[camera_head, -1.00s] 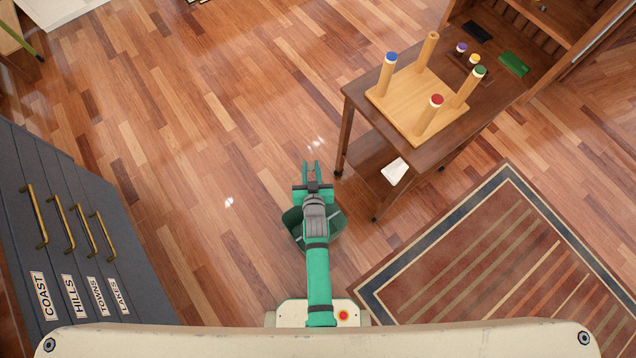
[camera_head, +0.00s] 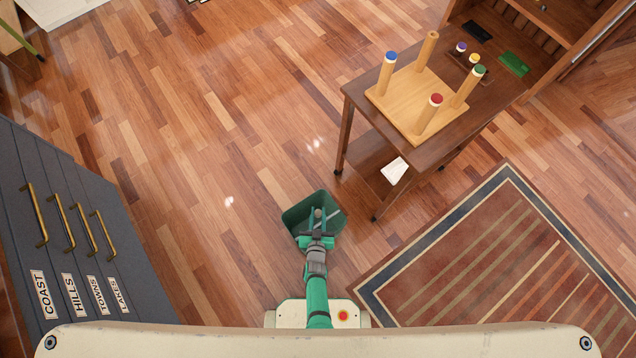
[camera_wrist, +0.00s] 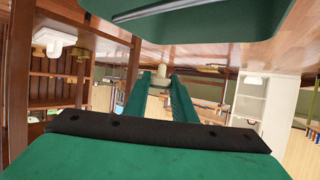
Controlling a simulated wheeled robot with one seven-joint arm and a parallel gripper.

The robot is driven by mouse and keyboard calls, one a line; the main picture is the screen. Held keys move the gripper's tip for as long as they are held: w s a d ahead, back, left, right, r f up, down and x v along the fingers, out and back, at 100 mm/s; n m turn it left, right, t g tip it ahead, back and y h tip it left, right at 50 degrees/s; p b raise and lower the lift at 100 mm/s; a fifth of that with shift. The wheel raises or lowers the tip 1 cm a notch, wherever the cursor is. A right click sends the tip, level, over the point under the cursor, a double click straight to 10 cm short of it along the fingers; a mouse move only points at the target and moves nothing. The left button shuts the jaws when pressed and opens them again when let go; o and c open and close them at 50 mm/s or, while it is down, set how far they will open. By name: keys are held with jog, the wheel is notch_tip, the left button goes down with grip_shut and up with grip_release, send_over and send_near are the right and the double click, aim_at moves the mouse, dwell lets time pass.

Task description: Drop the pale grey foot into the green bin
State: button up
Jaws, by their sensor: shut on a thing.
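My gripper (camera_head: 318,217) is shut on the small pale grey foot (camera_head: 318,211). The foot also shows between the fingertips in the wrist view (camera_wrist: 162,78). The green bin (camera_head: 296,217) stands on the wood floor; in the head view my gripper and the foot overlap its opening. In the wrist view the bin's dark green side (camera_wrist: 215,22) fills the top, apart from the fingers. My gripper hides part of the bin's inside.
To the right, a brown table (camera_head: 352,92) bears an upturned wooden stool (camera_head: 405,103), its legs upward, some colour-tipped. A striped rug (camera_head: 500,270) lies below it. A grey drawer cabinet (camera_head: 130,275) stands left. The floor between is clear.

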jog(key=shift+f, duration=1.45)
jog(key=o, duration=1.1)
jog(key=shift+s, duration=0.2)
send_near(318, 216)
notch_tip(318, 216, down, 3)
jog(key=shift+r, duration=0.1)
